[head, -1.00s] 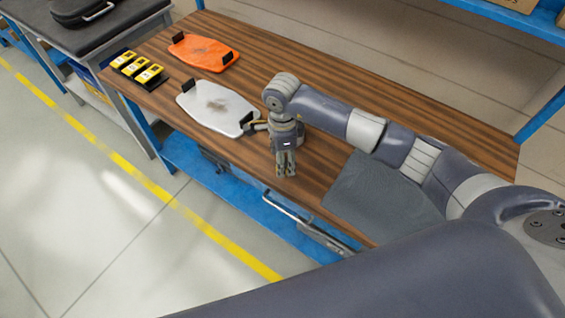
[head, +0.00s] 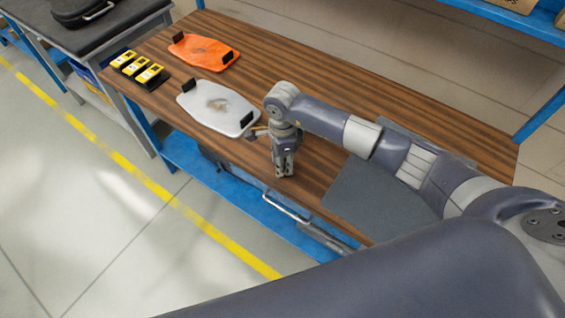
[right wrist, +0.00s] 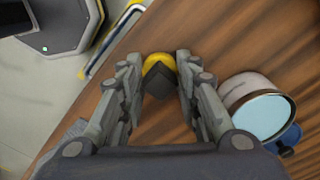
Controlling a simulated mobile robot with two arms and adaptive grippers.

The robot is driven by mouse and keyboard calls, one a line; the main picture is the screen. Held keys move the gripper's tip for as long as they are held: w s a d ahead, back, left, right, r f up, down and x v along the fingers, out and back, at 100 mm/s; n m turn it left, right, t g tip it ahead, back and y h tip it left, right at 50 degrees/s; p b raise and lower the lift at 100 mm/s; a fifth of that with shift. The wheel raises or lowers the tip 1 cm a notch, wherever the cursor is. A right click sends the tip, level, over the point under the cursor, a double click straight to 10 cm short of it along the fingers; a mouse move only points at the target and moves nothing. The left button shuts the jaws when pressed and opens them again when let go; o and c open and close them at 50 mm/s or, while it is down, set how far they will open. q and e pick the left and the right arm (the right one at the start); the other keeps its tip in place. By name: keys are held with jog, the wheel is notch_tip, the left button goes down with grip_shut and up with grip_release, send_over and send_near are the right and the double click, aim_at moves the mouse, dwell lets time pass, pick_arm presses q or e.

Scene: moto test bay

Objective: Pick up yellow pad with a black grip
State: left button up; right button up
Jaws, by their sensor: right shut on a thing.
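My right gripper (head: 284,174) points down at the front edge of the wooden table (head: 420,110). In the right wrist view its two fingers (right wrist: 160,82) stand on either side of the black grip (right wrist: 158,80) of a small yellow pad (right wrist: 155,60) and are shut on it. The yellow pad shows as a rounded rim beyond the grip, over the wood. In the head view the fingers hide the pad, and I cannot tell whether it touches the table. My left gripper is not in view.
A white board (head: 208,100) and an orange board (head: 196,47), both with black grips, lie left on the table. Black-and-yellow blocks (head: 138,65) sit at the far left. A grey mat (head: 370,190) lies right. A round pale-blue-faced thing (right wrist: 262,112) stands close beside the right finger.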

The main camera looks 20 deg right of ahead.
jog(key=shift+r, duration=0.45)
notch_tip(320, 180, up, 3)
jog(key=shift+f+b, duration=0.2)
jog(key=shift+b, duration=0.8)
jog(key=s+a+r+b, duration=0.1)
jog(key=s+a+b, duration=0.2)
jog(key=s, duration=1.1)
jog(key=a, duration=0.3)
jog(key=shift+s+a+r+b, duration=0.25)
jog(key=shift+a+b, duration=0.05)
jog(key=shift+a, duration=0.1)
jog(key=shift+c, duration=0.4)
